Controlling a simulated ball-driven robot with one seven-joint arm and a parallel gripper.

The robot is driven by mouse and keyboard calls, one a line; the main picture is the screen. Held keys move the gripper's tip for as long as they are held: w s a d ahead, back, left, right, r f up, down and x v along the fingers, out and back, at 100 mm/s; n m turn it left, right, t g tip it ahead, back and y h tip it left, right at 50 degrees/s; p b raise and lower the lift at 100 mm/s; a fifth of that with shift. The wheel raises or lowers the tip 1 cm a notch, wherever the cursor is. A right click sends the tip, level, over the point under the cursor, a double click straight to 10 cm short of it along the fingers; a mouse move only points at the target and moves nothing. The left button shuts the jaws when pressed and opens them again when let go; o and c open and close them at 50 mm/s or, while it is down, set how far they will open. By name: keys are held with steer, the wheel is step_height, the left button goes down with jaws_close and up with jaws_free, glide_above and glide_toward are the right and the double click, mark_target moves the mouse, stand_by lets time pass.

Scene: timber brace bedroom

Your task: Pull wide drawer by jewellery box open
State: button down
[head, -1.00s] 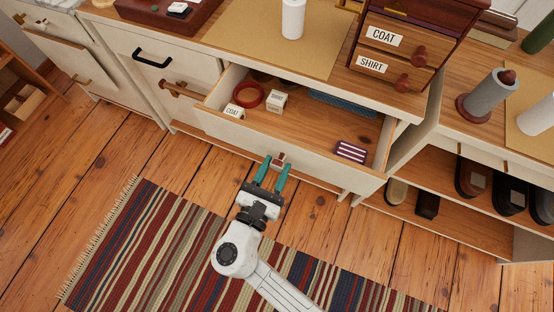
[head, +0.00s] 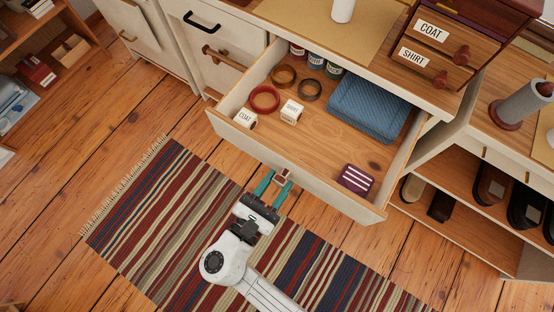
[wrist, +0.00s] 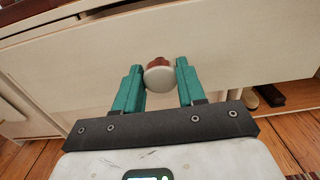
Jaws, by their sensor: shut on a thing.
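The wide drawer (head: 335,200) stands well open in the head view, its pale front toward me. Inside lie a folded blue cloth (head: 368,108), several rings and small labelled blocks, jars at the back and a striped maroon block (head: 355,179). A small jewellery box with drawers marked COAT and SHIRT (head: 441,50) stands on the top above its right end. My gripper (head: 277,178) is at the middle of the drawer front, its teal fingers shut on the drawer's knob (wrist: 160,75). In the wrist view, the knob sits between the fingertips.
A striped rug (head: 165,215) lies on the wooden floor under my arm. A shelf with shoes (head: 488,188) is to the right. Another cabinet front with a black handle (head: 203,21) is to the left. Open floor lies at left.

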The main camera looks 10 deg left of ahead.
steer(key=c, duration=0.7)
jaws_free()
steer(key=v, duration=1)
steer(key=shift+s+b, duration=0.35)
steer(key=shift+b, duration=0.05)
steer(key=shift+a, duration=0.2)
